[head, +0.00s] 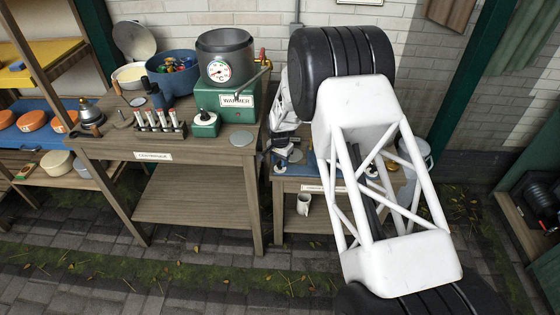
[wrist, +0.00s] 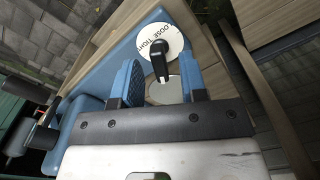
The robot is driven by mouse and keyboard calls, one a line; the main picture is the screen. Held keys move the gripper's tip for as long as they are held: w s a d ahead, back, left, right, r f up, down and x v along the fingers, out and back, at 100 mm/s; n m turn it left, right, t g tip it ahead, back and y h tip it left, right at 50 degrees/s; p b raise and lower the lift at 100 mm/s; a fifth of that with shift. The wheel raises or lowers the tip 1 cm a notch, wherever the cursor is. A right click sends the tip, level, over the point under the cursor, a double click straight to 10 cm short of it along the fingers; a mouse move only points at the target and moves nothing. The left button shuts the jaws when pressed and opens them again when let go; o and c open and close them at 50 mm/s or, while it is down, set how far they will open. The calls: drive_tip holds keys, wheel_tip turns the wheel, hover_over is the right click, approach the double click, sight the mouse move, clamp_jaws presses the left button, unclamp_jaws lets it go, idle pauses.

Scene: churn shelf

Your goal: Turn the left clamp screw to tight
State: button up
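In the wrist view a white dial (wrist: 150,33) lettered with what reads as "loose" and "tight" sits at the end of a blue board. A black clamp screw handle (wrist: 160,62) stands on it. My gripper (wrist: 160,78) is open, with one blue finger on each side of the handle; gaps show on both sides. Whether this is the left screw cannot be told from this view. In the head view a small white dial (head: 295,155) shows on the low right table beneath my arm, which hides much of that table.
Black-handled parts (wrist: 35,138) stand by a blue block at the wrist view's left. In the head view the taller table (head: 190,170) holds a green warmer (head: 225,100), a blue tub (head: 172,82) and a rack of vials (head: 158,125). A white mug (head: 303,204) stands on the right table's lower shelf.

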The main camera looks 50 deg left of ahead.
drive_tip(key=shift+r, duration=1.65)
drive_tip(key=s+d+r, duration=0.1)
drive_tip(key=s+d, duration=0.7)
drive_tip(key=d, duration=0.5)
drive_tip(key=shift+s+d+r, duration=0.15)
drive_tip(key=shift+s+d, duration=0.05)
drive_tip(key=shift+d, duration=0.05)
drive_tip(key=shift+o, duration=0.4)
drive_tip(key=o, duration=0.5)
drive_tip(key=shift+a, duration=0.1)
drive_tip(key=shift+c, duration=0.2)
wheel_tip(320, 180, up, 3)
drive_tip(key=n, duration=1.8)
hover_over(280, 162)
drive_tip(key=shift+w+a, duration=0.1)
